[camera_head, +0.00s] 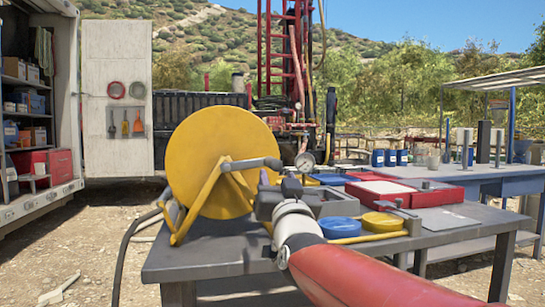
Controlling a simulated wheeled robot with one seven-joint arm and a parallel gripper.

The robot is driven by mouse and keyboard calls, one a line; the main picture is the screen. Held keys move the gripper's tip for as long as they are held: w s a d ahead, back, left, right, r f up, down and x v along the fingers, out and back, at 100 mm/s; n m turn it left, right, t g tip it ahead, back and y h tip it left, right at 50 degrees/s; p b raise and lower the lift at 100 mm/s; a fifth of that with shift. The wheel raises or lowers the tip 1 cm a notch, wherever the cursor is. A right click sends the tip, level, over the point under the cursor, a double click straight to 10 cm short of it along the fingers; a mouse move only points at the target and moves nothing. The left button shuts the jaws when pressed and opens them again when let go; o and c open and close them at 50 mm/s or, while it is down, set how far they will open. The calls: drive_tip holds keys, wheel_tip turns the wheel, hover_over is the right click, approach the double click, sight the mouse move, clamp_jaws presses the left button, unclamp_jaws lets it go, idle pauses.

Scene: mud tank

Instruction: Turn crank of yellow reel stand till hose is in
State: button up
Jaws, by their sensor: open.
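The yellow reel stand (205,150) stands on the left part of the grey table, its large round disc facing me on yellow legs. Its grey crank (250,163) reaches right from near the disc's centre. My gripper (290,180) is at the crank's outer end, seen from behind. It is open; its own body hides the fingers, so I cannot tell whether they are around the handle or beside it. A dark hose (124,255) hangs from the reel's left side past the table edge; its lower end is out of frame.
On the grey table (215,260), a blue round lid (340,227) and a yellow one (382,222) lie right of my gripper. Red cases (437,194) and a pressure gauge (305,162) are behind. An open container with shelves (25,110) stands at left.

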sight(272, 161)
drive_tip(key=p+x, duration=0.1)
drive_tip(key=x, duration=0.7)
drive_tip(key=shift+s+r+p, duration=0.1)
drive_tip(key=shift+p, duration=0.2)
clamp_jaws()
